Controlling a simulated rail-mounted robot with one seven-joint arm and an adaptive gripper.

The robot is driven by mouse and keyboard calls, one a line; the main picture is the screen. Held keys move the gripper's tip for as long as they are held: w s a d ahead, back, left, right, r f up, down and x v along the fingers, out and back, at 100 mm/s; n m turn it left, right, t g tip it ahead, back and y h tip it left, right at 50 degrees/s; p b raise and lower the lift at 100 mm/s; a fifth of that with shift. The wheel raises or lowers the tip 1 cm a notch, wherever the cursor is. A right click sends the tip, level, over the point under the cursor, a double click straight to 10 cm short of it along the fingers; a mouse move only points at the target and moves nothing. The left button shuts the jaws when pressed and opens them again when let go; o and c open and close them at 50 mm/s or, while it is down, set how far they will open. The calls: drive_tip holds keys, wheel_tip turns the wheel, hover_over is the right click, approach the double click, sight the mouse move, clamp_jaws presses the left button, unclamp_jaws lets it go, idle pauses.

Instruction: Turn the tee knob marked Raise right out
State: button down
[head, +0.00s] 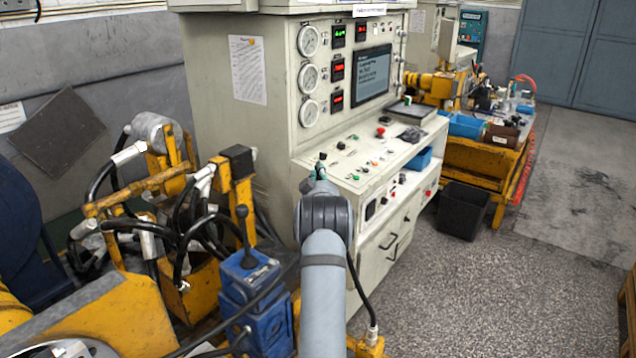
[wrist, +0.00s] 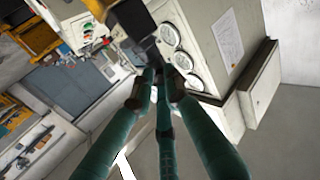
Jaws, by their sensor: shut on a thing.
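The beige control cabinet (head: 225,120) has a sloping panel (head: 365,158) with several small knobs and buttons. No label reading Raise is legible. My gripper (head: 319,170) is at the panel's near left end, mostly hidden behind my grey arm. In the wrist view its long green fingers (wrist: 160,72) come together at a dark knob-like piece (wrist: 144,50) and are shut on it. I cannot tell from these frames how far that piece is turned or whether it is the Raise tee knob.
Round gauges (head: 308,41) and a screen (head: 372,75) stand above the panel. A blue lever unit (head: 255,290), yellow frame (head: 135,195) and black hoses crowd the left. A black bin (head: 463,210) stands right of the cabinet. The floor at right (head: 530,270) is clear.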

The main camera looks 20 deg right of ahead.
drive_tip(key=n+y+b, duration=0.1)
drive_tip(key=y, duration=0.1)
drive_tip(key=d+n+t+y+b, duration=0.1)
drive_tip(key=n+y+b, duration=0.2)
drive_tip(key=y, duration=0.1)
drive_tip(key=shift+s+d+r+n+y, duration=0.15)
drive_tip(key=shift+d+r+n+y, duration=0.05)
drive_tip(key=shift+d+n+y, duration=0.2)
drive_tip(key=c, duration=1.7)
unclamp_jaws()
drive_tip(key=shift+f, duration=0.15)
drive_tip(key=s, duration=1.2)
